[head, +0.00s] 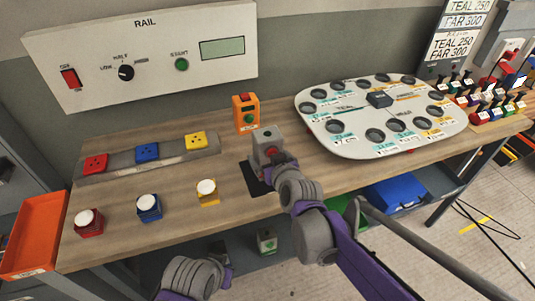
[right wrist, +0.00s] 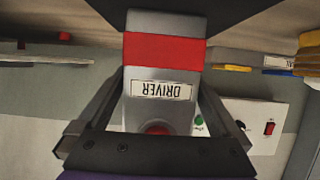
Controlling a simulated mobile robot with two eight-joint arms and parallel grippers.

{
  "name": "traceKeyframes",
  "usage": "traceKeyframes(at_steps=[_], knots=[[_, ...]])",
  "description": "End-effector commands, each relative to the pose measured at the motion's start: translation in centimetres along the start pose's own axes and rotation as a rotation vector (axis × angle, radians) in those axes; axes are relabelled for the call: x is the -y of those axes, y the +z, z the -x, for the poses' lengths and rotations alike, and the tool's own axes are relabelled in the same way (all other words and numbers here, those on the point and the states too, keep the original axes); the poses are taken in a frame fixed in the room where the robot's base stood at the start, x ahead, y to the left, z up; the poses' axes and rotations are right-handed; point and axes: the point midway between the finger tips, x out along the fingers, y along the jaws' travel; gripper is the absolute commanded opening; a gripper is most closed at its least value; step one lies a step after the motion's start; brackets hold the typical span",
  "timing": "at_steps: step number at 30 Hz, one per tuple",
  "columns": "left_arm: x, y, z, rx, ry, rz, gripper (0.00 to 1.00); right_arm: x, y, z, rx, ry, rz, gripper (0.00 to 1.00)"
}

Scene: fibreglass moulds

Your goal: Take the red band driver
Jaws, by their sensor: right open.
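The red band driver (head: 267,142) is a grey block with a red button on top. It stands at the front middle of the bench, by a black mat (head: 252,180). In the right wrist view the driver (right wrist: 160,72) shows its red band and an upside-down DRIVER label. My right gripper (right wrist: 161,100) is open, with one finger on each side of the driver. I cannot tell whether they touch it. In the head view my right wrist hides the lower part of the driver. Only grey and purple links of my left arm show at the bottom; its gripper is not visible.
A white board with round holes (head: 345,140) lies to the right. Red, blue and yellow sockets (head: 147,153) and white-capped pots (head: 149,208) are to the left. A RAIL panel (head: 145,50) hangs behind.

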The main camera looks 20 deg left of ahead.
Motion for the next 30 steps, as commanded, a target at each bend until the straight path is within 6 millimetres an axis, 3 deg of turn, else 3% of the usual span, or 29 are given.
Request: traceKeyframes(at_steps=[7,23,30], knots=[[0.0,0.01,0.0,0.0,0.0,0.0,0.0,0.02,0.02,-0.18,0.0,0.0,0.0,1.0],[0.0,0.01,0.0,0.0,0.0,0.0,0.0,0.02,0.02,-0.16,0.0,0.0,-0.001,0.07],[0.0,-0.01,0.03,0.0,0.0,0.0,0.0,0.01,-0.19,-0.07,-0.001,0.0,-0.001,0.07]])
